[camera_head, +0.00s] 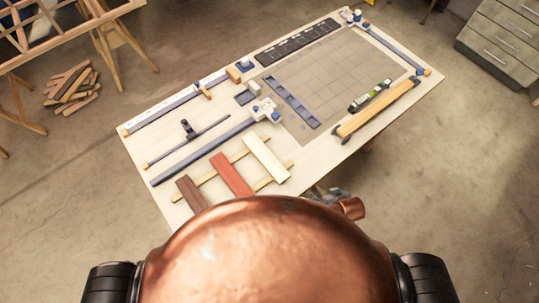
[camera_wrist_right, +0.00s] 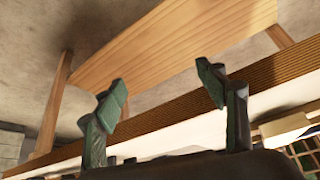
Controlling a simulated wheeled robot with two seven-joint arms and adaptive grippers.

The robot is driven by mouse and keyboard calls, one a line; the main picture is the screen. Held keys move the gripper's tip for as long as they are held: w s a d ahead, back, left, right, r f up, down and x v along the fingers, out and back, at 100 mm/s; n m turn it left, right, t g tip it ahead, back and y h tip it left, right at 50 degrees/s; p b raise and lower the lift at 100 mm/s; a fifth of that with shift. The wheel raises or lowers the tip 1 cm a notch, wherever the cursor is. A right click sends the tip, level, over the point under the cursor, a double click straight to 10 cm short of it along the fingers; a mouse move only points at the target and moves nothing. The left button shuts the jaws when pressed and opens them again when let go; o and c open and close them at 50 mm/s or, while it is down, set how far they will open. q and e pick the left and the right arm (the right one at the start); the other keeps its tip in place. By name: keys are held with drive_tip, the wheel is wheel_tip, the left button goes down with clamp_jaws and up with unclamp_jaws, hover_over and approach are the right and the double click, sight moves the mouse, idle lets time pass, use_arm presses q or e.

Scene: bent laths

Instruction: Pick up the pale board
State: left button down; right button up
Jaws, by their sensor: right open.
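The pale board (camera_head: 267,159) lies on the near part of the worktable, across two thin wooden strips, to the right of a red board (camera_head: 232,175) and a dark brown board (camera_head: 191,194). My right gripper (camera_head: 326,194) shows in the head view just past my copper-coloured body, low at the table's near edge and right of the pale board. It is mostly hidden there. In the right wrist view my right gripper (camera_wrist_right: 162,88) has its two green-grey fingers wide apart with nothing between them. My left gripper is not in view.
The worktable (camera_head: 140,153) carries long blue-grey clamps (camera_head: 203,151), a gridded mat (camera_head: 335,75), a level (camera_head: 370,96) and a wooden bar (camera_head: 375,108). A wood pile (camera_head: 72,87) lies on the floor at left. Grey drawers (camera_head: 503,42) stand at top right.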

sight(266, 157)
drive_tip(key=w+a+r, duration=0.1)
drive_tip(key=a+r, duration=0.1)
drive_tip(key=r, duration=0.1)
drive_tip(key=w+a+r+n+t+y, duration=0.1)
drive_tip(key=w+a+r, duration=0.1)
drive_tip(key=a+r, duration=0.1)
drive_tip(key=w+a+r+y+p, duration=0.1)
drive_tip(key=a+r, duration=0.1)
drive_tip(key=r, duration=0.1)
drive_tip(key=shift+w+a+r+n+t, duration=0.3)
drive_tip(key=shift+a+r+n+t, duration=0.1)
drive_tip(key=w+a+n+y, duration=0.1)
drive_tip(key=a, duration=0.3)
drive_tip(key=w+a+r+y, duration=0.1)
drive_tip(key=w+a, duration=0.1)
drive_tip(key=a, duration=0.2)
drive_tip(key=w+a+n+t+y, duration=0.1)
drive_tip(key=w+a, duration=0.1)
drive_tip(key=a, duration=0.2)
drive_tip(key=shift+w+a+r+n, duration=0.1)
drive_tip(key=shift+a+r+n, duration=0.1)
drive_tip(key=shift+r+n, duration=0.15)
drive_tip(key=x, duration=0.7)
drive_tip(key=shift+w+a+f+p, duration=0.1)
drive_tip(key=shift+w+a+p, duration=0.05)
drive_tip(key=shift+w+p, duration=0.15)
drive_tip(key=shift+s, duration=0.1)
drive_tip(key=c, duration=1.4)
